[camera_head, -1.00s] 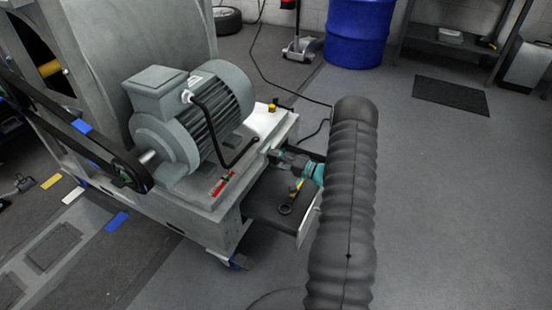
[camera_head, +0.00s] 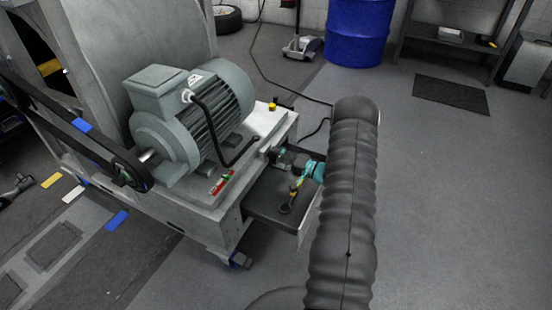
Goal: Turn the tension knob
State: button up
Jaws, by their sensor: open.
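A grey electric motor (camera_head: 194,115) is bolted on the light grey machine bed (camera_head: 205,200). A small yellow knob-like part (camera_head: 272,106) stands at the bed's far right corner; I cannot tell whether it is the tension knob. My gripper (camera_head: 274,155) shows small and dark at the bed's right end face, left of my teal-capped wrist. It is open, with its tips close to the end face. I cannot see whether they touch anything. My thick dark sleeved arm covers the area to the right. Any knob between the fingers is too small or hidden.
An open drawer (camera_head: 270,205) below the bed's right end holds a ring-ended tool (camera_head: 287,207). A belt (camera_head: 75,125) runs at left. A blue drum (camera_head: 357,35) stands behind; the right floor is mostly clear.

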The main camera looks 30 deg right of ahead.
jog(key=v, duration=1.2)
jog(key=shift+w, duration=0.1)
jog(key=w+r+n+h, duration=0.3)
jog(key=w+r+h, duration=0.5)
jog(key=r, duration=0.5)
jog(key=a+r+g+h, duration=0.1)
jog(key=a+r+h, duration=0.15)
jog(key=r, duration=0.45)
jog(key=a+r+g+h, duration=0.1)
jog(key=a+r+h, duration=0.15)
jog(key=r, duration=0.45)
jog(key=s+a+r+g, duration=0.1)
jog(key=s+a+r, duration=0.15)
jog(key=s, duration=0.25)
jog(key=s+a+r+n+g+h, duration=0.1)
jog(key=s+a+r, duration=0.1)
jog(key=s+a, duration=0.25)
jog(key=s+a+r+g, duration=0.1)
jog(key=s+a+r, duration=0.1)
jog(key=s, duration=0.3)
jog(key=s+a+f+n+g+y, duration=0.1)
jog(key=s+a+n, duration=0.1)
jog(key=s+a, duration=0.4)
jog(key=s+a+f+n+g+y, duration=0.1)
jog(key=s+a, duration=0.5)
jog(key=s, duration=0.8)
jog(key=shift+s+a+n+g+y, duration=0.4)
jog(key=shift+g+y, duration=0.1)
jog(key=shift+g, duration=0.3)
